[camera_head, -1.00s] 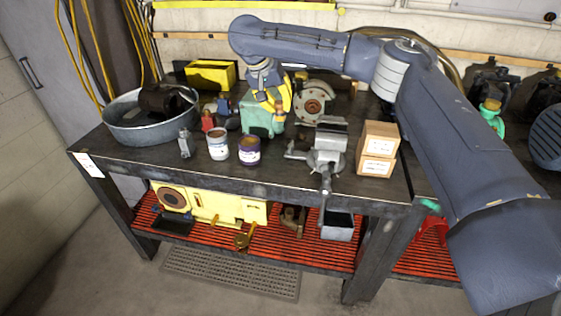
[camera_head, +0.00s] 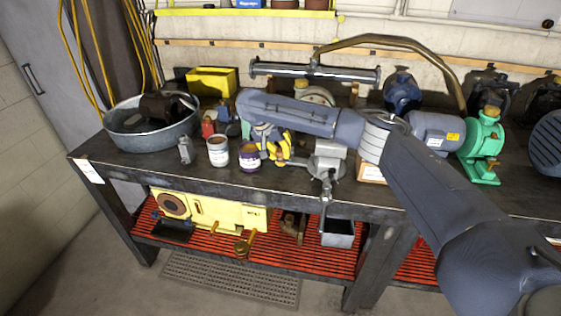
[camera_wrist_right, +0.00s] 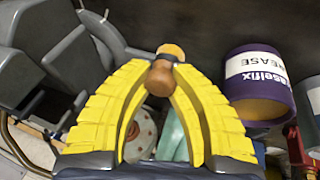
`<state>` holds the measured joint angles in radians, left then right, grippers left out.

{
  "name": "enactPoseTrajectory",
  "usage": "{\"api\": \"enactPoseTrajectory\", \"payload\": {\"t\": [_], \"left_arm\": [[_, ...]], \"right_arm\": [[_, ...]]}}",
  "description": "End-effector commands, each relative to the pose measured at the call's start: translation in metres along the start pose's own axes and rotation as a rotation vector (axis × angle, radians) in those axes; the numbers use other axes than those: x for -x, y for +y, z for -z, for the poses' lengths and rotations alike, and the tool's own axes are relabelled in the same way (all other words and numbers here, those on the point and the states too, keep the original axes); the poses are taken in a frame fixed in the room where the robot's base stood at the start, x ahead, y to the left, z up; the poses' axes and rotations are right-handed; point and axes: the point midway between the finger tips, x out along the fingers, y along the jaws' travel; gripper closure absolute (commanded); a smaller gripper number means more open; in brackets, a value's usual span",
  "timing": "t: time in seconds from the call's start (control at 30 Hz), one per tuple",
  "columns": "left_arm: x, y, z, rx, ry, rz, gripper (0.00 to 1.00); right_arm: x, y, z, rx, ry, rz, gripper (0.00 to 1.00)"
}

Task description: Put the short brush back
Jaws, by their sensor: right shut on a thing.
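The short brush (camera_wrist_right: 165,70), with an orange-brown wooden handle and a dark band, is pinched between the yellow fingertips of my right gripper (camera_wrist_right: 165,68). The rest of the brush is hard to make out. In the head view my right gripper (camera_head: 277,148) is over the bench, just right of the purple grease tin (camera_head: 249,157) and left of the vise (camera_head: 327,162). The purple tin also shows at the upper right of the wrist view (camera_wrist_right: 262,72), apart from the fingers. A white tin (camera_head: 218,153) stands left of it. My left gripper is not in view.
A metal tub (camera_head: 148,138) and a small grey item (camera_head: 186,150) stand to the left. A yellow bin (camera_head: 212,82) is behind. A small box (camera_head: 371,173) is right of the vise, partly behind my arm. A green pump (camera_head: 482,147) stands farther right.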

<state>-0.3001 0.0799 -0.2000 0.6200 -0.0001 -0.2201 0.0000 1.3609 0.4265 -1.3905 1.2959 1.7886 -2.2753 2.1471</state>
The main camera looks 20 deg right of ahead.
Motion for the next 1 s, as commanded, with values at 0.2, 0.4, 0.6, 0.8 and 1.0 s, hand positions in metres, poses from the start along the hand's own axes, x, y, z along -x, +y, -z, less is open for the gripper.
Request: {"api": "enactPoseTrajectory", "payload": {"t": [0.2,0.4,0.6,0.8,1.0], "left_arm": [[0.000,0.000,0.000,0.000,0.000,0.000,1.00],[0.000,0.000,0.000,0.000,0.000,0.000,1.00],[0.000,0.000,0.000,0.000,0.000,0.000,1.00],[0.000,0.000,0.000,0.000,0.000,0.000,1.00],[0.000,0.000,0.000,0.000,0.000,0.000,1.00]], "right_arm": [[-0.018,-0.005,-0.007,0.002,-0.003,-0.001,1.00],[-0.034,-0.010,-0.013,0.000,-0.001,0.000,1.00],[-0.034,-0.010,-0.012,0.000,0.000,0.000,1.00],[-0.037,-0.011,-0.014,0.001,-0.002,-0.001,1.00],[-0.036,-0.011,-0.014,0.001,-0.001,-0.001,0.57]]}}
